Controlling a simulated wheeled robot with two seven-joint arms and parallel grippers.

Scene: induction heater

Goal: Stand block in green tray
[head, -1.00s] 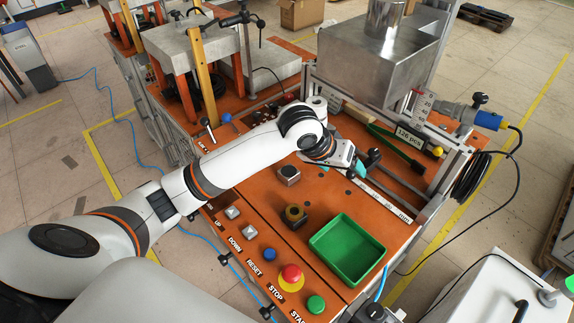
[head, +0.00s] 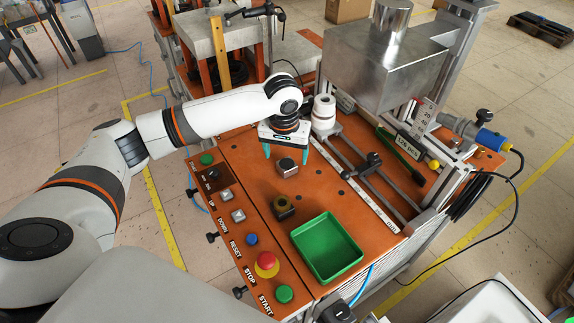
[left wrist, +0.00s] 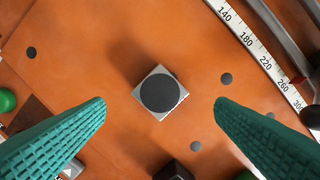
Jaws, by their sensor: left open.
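A small metal block (head: 287,167) with a dark round top stands on the orange table top, left of the ruler. In the left wrist view the block (left wrist: 160,92) lies between and ahead of the two teal fingers, turned at an angle to them. The green tray (head: 327,248) is at the front right of the table and its floor looks empty. My left gripper (head: 286,155) is open and above the table, behind and over the block, not touching it. My right gripper is not in view.
A dark brass-coloured part (head: 284,207) stands between block and tray. A row of push buttons, with a red stop button (head: 267,264), runs along the left edge. The ruler (head: 355,187) and metal rails lie to the right.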

